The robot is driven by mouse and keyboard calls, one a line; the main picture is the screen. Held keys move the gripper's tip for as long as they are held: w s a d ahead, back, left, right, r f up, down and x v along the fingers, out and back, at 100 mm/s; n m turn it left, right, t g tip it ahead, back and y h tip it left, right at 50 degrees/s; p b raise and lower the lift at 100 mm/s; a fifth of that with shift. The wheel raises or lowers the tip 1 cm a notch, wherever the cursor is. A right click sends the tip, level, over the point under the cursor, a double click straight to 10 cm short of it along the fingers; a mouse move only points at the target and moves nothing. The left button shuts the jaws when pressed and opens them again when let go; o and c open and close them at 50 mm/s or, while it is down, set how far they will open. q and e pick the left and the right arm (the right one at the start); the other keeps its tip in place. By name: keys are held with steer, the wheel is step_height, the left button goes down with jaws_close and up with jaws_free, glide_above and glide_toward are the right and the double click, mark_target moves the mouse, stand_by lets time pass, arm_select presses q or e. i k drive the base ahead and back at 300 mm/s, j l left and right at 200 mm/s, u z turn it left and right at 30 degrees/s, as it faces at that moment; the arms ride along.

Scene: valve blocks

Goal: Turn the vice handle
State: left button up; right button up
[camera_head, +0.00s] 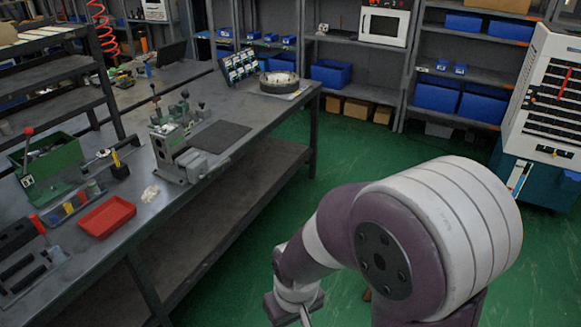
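A grey vice (180,160) with a green part stands on the workbench at left, near its front edge. A thin rod with rounded ends (105,154) lies or sticks out just left of the vice; I cannot tell whether it is the vice's handle. Several upright levers with dark knobs rise behind the vice. My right gripper (300,312) is at the bottom edge, over the floor in front of the bench, well apart from the vice. It is partly cut off, so its opening is unclear. My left gripper is not in view.
The dark workbench (262,117) runs from lower left to upper middle. A red tray (107,216), a green bin (48,165) and a dark mat (220,136) lie near the vice. A round metal part (279,82) is at the far end. Green floor is clear right of the bench.

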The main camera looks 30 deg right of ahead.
mark_target(205, 173)
steer(key=z, duration=0.45)
steer(key=i+l+u, duration=0.1)
steer(key=i+l, duration=0.25)
steer(key=i+l+u, duration=0.1)
steer(key=i+l, duration=0.25)
steer(key=i+l+u, duration=0.1)
steer(key=i+l, duration=0.25)
steer(key=l, duration=0.15)
steer(key=i+l, duration=0.3)
steer(key=l, duration=0.2)
steer(key=i+l+u, duration=0.15)
steer(key=i+l, duration=0.15)
steer(key=l, duration=0.15)
